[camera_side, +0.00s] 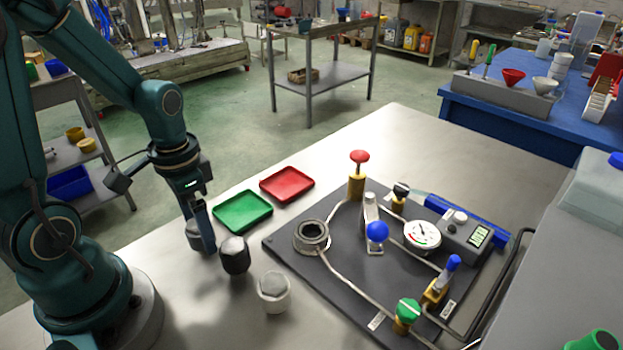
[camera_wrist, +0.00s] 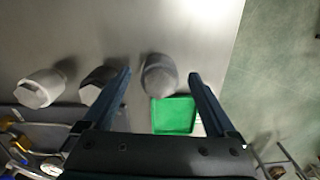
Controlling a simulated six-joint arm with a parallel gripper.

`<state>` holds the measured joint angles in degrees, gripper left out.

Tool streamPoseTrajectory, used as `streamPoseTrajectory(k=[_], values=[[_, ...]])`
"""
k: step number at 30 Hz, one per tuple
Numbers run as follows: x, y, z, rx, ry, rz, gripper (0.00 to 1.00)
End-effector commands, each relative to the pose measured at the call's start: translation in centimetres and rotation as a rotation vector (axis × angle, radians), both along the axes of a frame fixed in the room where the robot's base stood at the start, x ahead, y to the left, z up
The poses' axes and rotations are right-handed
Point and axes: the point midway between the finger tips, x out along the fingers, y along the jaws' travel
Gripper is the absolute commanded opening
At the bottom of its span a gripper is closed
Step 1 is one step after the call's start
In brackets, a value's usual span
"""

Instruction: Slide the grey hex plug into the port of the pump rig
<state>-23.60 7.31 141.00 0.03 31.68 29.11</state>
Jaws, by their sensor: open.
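The grey hex plug (camera_wrist: 160,78) stands on the bench between the two spread fingers of my gripper (camera_wrist: 160,73) in the wrist view, with a gap on each side. In the side view the grey plug (camera_side: 193,236) is partly hidden behind a finger of my gripper (camera_side: 202,238), which is open and low over the bench. The pump rig (camera_side: 290,258) is a dark plate with pipes and fittings to the right. Its port (camera_side: 312,232) looks like a round metal collar with a dark opening, near the plate's left corner.
A black plug (camera_side: 235,256) and a white plug (camera_side: 273,291) stand between my gripper and the rig. The black plug is close to one finger in the wrist view (camera_wrist: 98,86). Green (camera_side: 243,211) and red (camera_side: 287,184) trays lie behind. A red-topped valve (camera_side: 358,158) rises beyond the port.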

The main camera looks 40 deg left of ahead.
Motion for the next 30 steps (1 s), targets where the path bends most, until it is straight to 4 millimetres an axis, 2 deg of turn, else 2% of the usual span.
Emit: streamPoseTrajectory(k=[8,9,11,15,16,25,30], values=[[-0.02,-0.02,-0.18,0.000,0.000,0.000,0.92],[-0.02,-0.02,-0.18,0.000,0.000,0.000,0.84],[-0.02,-0.02,-0.18,0.000,0.000,0.000,0.62],[-0.02,-0.01,-0.17,0.000,0.000,0.000,0.08],[-0.01,-0.01,-0.17,0.000,0.000,0.000,0.00],[0.03,0.00,-0.06,0.001,-0.002,0.000,0.00],[0.14,0.05,0.75,0.003,-0.005,0.000,0.00]])
